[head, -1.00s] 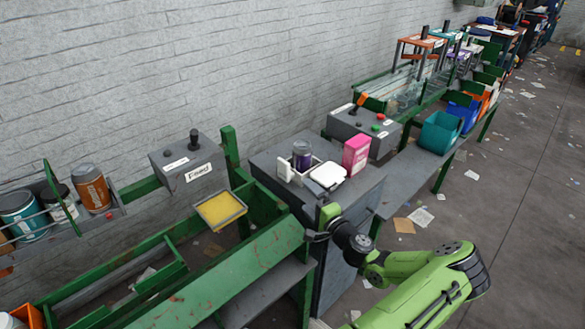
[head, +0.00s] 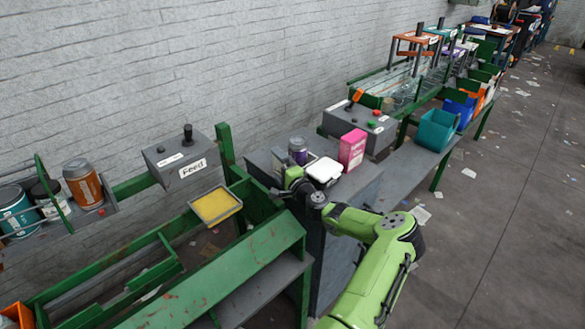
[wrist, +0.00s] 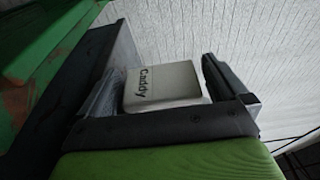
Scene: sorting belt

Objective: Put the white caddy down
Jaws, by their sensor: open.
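The white caddy (wrist: 165,85) shows in the wrist view, its "Caddy" label facing me, between my two fingers. My gripper (head: 284,183) is at the caddy's near side. Its jaws are open, with a finger to either side of the caddy in the wrist view (wrist: 170,72). I cannot tell whether a finger touches it.
The green belt frame (head: 255,250) with a yellow tray (head: 216,205) lies at left.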

